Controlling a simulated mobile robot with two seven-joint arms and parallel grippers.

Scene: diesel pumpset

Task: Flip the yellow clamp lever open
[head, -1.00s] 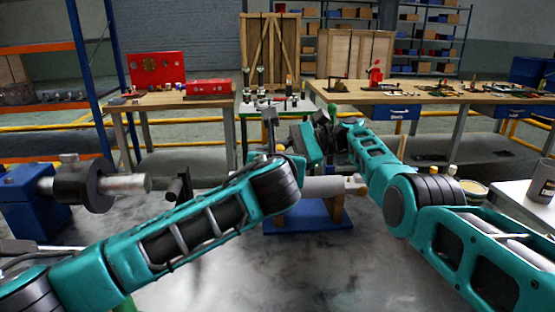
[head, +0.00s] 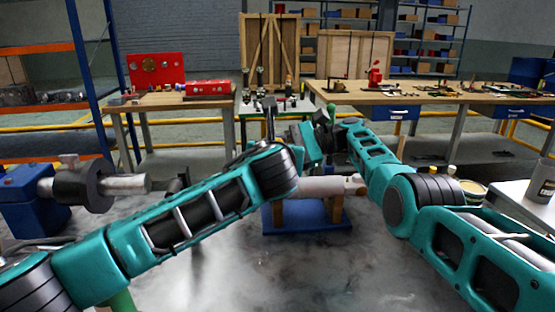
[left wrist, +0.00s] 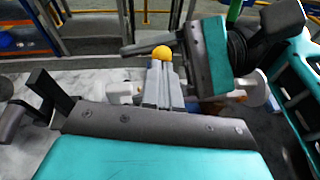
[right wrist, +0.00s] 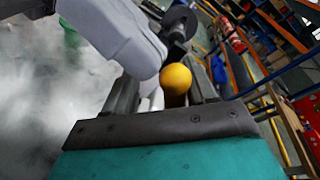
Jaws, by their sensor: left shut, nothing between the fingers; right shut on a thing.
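The yellow ball knob of the clamp lever (left wrist: 162,52) shows in the left wrist view, just beyond my left fingertips. It also shows close up in the right wrist view (right wrist: 176,79), at the fingers of my right gripper (right wrist: 160,100). My right gripper is shut on the lever, though the exact contact is partly hidden. My left gripper (left wrist: 163,78) is shut and empty, its fingers pointing toward the knob; I cannot tell whether they touch it. In the head view my arms hide the knob.
A pale horizontal cylinder (head: 325,187) rests on a blue-based stand (head: 308,216) beyond my arms. A blue machine with a shaft (head: 125,184) stands at left. A white table with a grey cup (head: 543,183) is at right. Workbenches stand behind.

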